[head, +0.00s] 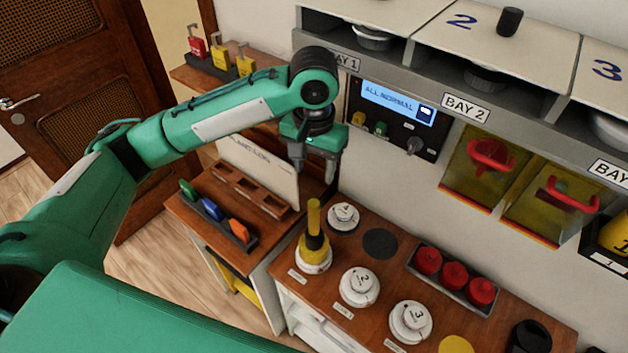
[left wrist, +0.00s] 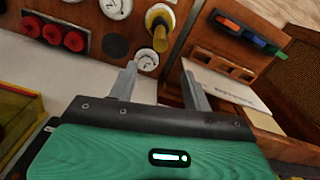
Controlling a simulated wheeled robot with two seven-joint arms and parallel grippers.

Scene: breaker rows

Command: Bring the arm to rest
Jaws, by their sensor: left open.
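My left arm (head: 215,118) is green and reaches in from the left in the head view. My left gripper (head: 318,175) points down above the back of the wooden counter, in front of the wall panel. In the left wrist view its two grey fingers (left wrist: 160,85) stand apart with nothing between them. My right gripper is not in either view.
White numbered knobs (head: 358,287) and a tray of red caps (head: 453,277) are nearby. A wall panel (head: 395,112) reads "ALL NORMAL". Padlocks (head: 220,58) stand on a shelf behind the arm.

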